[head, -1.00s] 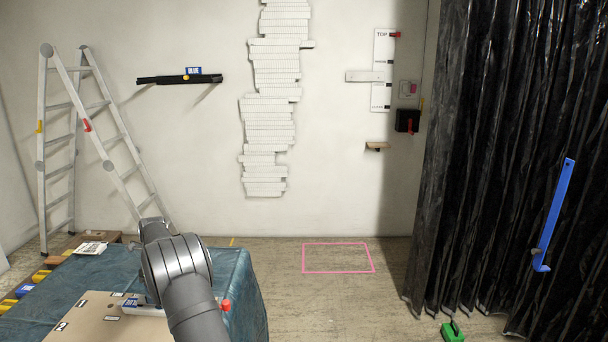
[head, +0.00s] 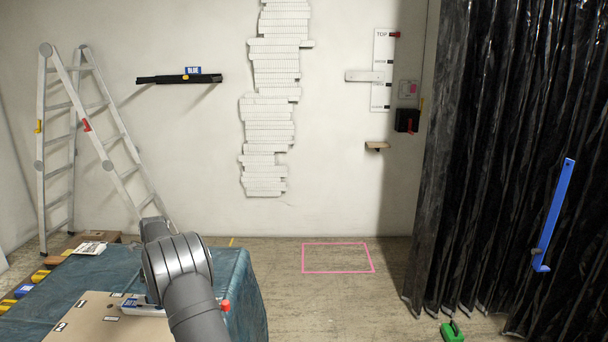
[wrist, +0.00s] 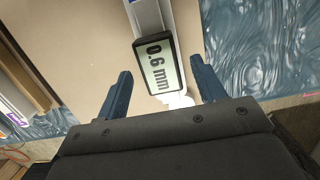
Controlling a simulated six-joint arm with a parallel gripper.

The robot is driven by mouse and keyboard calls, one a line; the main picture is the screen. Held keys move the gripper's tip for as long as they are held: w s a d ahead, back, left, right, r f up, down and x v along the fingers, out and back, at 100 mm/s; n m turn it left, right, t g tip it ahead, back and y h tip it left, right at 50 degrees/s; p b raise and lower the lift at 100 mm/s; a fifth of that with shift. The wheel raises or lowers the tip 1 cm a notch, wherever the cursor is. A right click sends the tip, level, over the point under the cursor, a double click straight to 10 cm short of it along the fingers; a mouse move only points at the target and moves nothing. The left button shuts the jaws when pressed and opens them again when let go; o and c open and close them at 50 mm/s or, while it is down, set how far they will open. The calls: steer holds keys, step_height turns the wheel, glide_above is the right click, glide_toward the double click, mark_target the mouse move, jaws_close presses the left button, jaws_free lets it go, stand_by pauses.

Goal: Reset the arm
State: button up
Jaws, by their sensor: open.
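My gripper (wrist: 160,90) shows in the wrist view with its two blue fingers spread apart. A gauge with a black-framed display (wrist: 157,66) reading "0.6 mm" appears between the fingers in that view; I cannot tell whether they touch it. In the head view my arm reaches over the cloth-covered table at the lower left, and it hides the gripper there. A white and blue item (head: 140,308) lies on the tan board (head: 85,322) beside my arm.
The teal cloth (head: 235,290) covers the table. A black shelf (head: 180,79) is on the wall. Black curtains (head: 480,160) hang at the right, with a blue bar (head: 553,215). The floor around the pink outline (head: 338,272) is clear.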

step_height(320, 180, up, 9)
steer(key=d, duration=0.1)
steer(key=f, duration=0.4)
steer(key=a+f, duration=0.1)
steer(key=f, duration=0.7)
steer(key=shift+a, duration=0.2)
step_height(320, 180, up, 4)
steer(key=shift+r, duration=0.15)
steer(key=d+r, duration=0.7)
steer(key=d, duration=0.4)
steer(key=s+a+f, duration=0.2)
steer(key=s+a, duration=0.7)
steer(key=s, duration=0.3)
steer(key=s+a+f, duration=0.1)
steer(key=a+f, duration=0.1)
steer(key=a, duration=0.1)
steer(key=s+a+f, duration=0.1)
steer(key=a+f, duration=0.1)
steer(key=a, duration=0.2)
steer(key=s+a+f, duration=0.1)
steer(key=a+f, duration=0.2)
steer(key=shift+s+a, duration=0.1)
steer(key=shift+a, duration=0.25)
steer(key=shift+a+f, duration=0.15)
steer(key=shift+f, duration=0.35)
steer(key=shift+a+f, duration=0.15)
steer(key=shift+f, duration=1)
